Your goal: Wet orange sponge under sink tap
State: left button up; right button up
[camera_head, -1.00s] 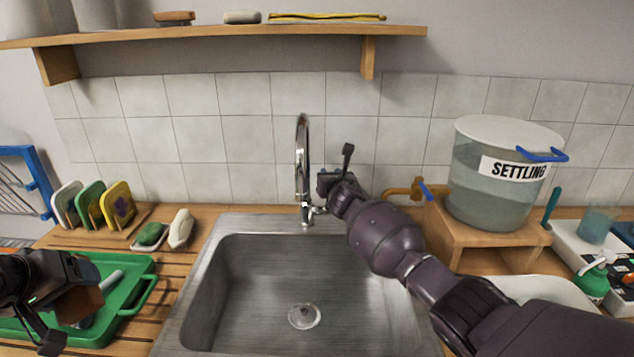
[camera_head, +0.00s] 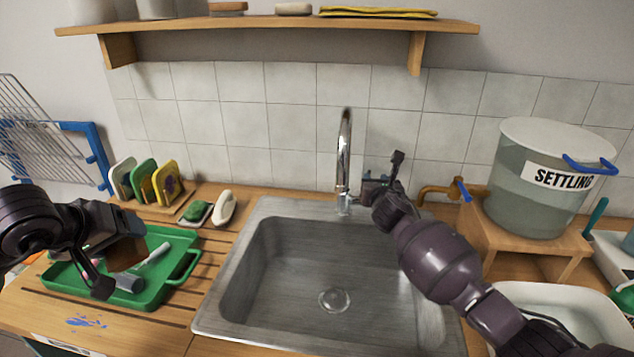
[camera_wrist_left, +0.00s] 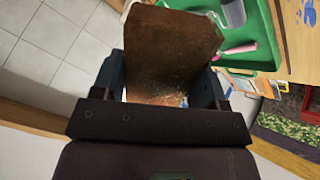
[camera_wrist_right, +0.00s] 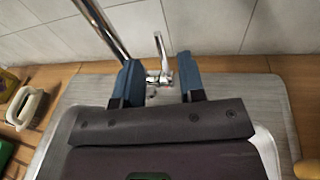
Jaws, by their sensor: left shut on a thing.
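My left gripper (camera_head: 112,256) is shut on the orange sponge (camera_head: 128,249), which looks brownish here. It holds the sponge over the green tray, left of the sink. The sponge (camera_wrist_left: 172,45) also fills the space between the fingers in the left wrist view. The chrome tap (camera_head: 344,155) stands at the back of the steel sink (camera_head: 300,270), and no water stream shows. My right gripper (camera_head: 370,180) is just right of the tap base. In the right wrist view its fingers (camera_wrist_right: 160,85) are apart, with the tap lever (camera_wrist_right: 161,55) showing between them; contact cannot be told.
The green tray (camera_head: 190,270) holds a brush and other items. Upright sponges (camera_head: 165,183), a green soap (camera_head: 197,211) and a white brush (camera_head: 224,207) lie left of the sink. A "SETTLING" bucket (camera_head: 540,200) stands on a wooden stand at right. The basin is empty.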

jog(key=shift+s+r+p, duration=0.2)
jog(key=shift+s, duration=0.95)
jog(key=shift+s+r+p, duration=0.15)
jog(key=shift+s+p, duration=0.05)
jog(key=shift+s, duration=0.9)
